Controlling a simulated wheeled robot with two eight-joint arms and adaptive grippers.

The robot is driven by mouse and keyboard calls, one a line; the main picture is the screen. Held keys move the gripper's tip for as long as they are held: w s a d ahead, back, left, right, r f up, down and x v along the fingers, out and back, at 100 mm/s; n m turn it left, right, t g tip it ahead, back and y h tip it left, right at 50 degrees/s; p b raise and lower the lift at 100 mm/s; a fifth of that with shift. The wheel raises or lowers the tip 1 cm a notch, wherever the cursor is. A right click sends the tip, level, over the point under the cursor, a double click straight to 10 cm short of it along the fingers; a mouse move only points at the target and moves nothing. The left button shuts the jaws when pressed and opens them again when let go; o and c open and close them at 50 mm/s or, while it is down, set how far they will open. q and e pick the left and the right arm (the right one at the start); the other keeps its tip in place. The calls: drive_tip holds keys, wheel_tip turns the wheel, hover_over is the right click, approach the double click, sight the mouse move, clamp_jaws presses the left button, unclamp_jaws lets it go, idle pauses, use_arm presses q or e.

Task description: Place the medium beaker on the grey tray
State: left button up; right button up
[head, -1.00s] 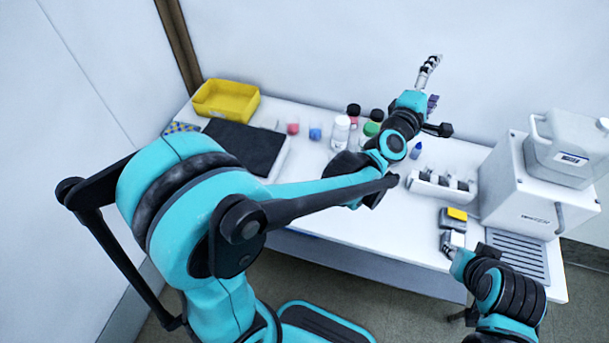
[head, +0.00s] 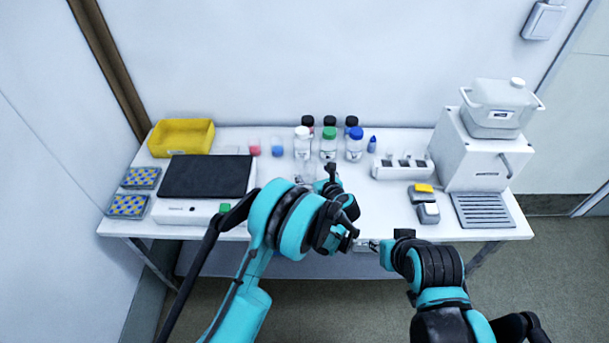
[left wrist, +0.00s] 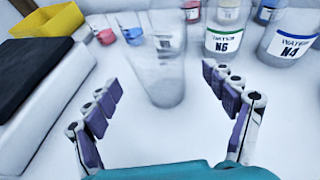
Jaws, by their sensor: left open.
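A clear, empty-looking glass beaker (left wrist: 158,75) stands upright on the table ahead of my left gripper in the left wrist view. It shows faintly in the head view (head: 304,171), partly behind my left wrist. My left gripper (head: 328,180) is low over the table in front of the bottles. Its purple-padded fingers (left wrist: 168,112) are spread, with the beaker beyond and between them, apparently untouched. A grey slatted tray (head: 484,210) lies bare at the table's right end. My right gripper (head: 376,245) is at the front edge, too small to read.
Labelled bottles (head: 328,144) stand behind the beaker, with small pink (head: 254,147) and blue (head: 277,148) beakers to its left. A white dispenser (head: 483,155), a white rack (head: 402,166) and a yellow-topped block (head: 423,192) are at right. A black-topped device (head: 206,177) is at left.

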sight(304, 162)
use_arm(q)
drive_tip(key=x, duration=0.1)
drive_tip(key=b+x, duration=0.1)
drive_tip(key=x, duration=0.3)
drive_tip(key=shift+a+r+b, duration=0.1)
drive_tip(key=shift+r+b, duration=0.2)
drive_tip(key=shift+b, duration=0.05)
drive_tip(key=shift+r, duration=0.1)
drive_tip(key=shift+c, duration=0.5)
drive_tip(key=c, duration=1.3)
